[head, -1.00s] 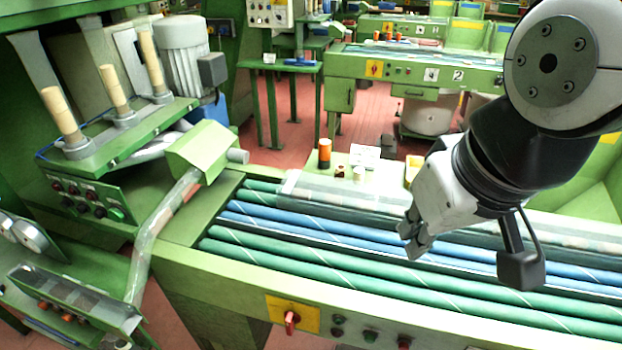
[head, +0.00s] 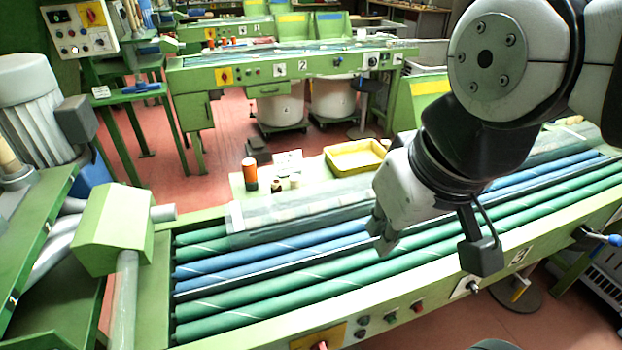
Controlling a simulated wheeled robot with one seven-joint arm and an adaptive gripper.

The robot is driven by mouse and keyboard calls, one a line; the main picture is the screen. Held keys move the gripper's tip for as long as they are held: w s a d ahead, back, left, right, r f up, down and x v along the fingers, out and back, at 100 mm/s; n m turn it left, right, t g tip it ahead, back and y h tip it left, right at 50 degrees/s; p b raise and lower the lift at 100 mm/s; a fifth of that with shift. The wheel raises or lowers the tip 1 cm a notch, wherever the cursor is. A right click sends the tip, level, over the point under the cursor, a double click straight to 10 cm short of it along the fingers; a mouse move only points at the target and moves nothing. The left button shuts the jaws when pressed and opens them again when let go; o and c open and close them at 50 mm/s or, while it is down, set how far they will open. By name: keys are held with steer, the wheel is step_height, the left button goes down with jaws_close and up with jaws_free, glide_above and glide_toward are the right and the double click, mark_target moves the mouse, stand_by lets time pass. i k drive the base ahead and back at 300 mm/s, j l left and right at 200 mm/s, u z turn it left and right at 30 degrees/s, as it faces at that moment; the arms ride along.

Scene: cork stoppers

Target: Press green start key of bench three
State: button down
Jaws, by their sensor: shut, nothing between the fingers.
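Bench three (head: 262,325) is the near green roller bench, with a "3" label (head: 519,256) on its front panel. My gripper (head: 383,243) is shut and empty. It hangs over the green and blue rollers, above and behind the front panel, apart from the green key. The key is in plain view but small.
A yellow tray (head: 355,157) and an orange-and-black can (head: 250,174) stand behind the rollers. A red switch on a yellow plate (head: 318,341) is at the bottom edge. Bench two (head: 330,66) stands behind, with red floor between. A machine with a grey motor (head: 35,105) fills the left.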

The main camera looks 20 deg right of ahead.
mark_target(391, 320)
steer(key=k+j+z, duration=0.4)
steer(key=j, duration=0.15)
steer(key=k+j+z, duration=0.25)
steer(key=j+z, duration=0.15)
steer(key=k+j+z, duration=0.4)
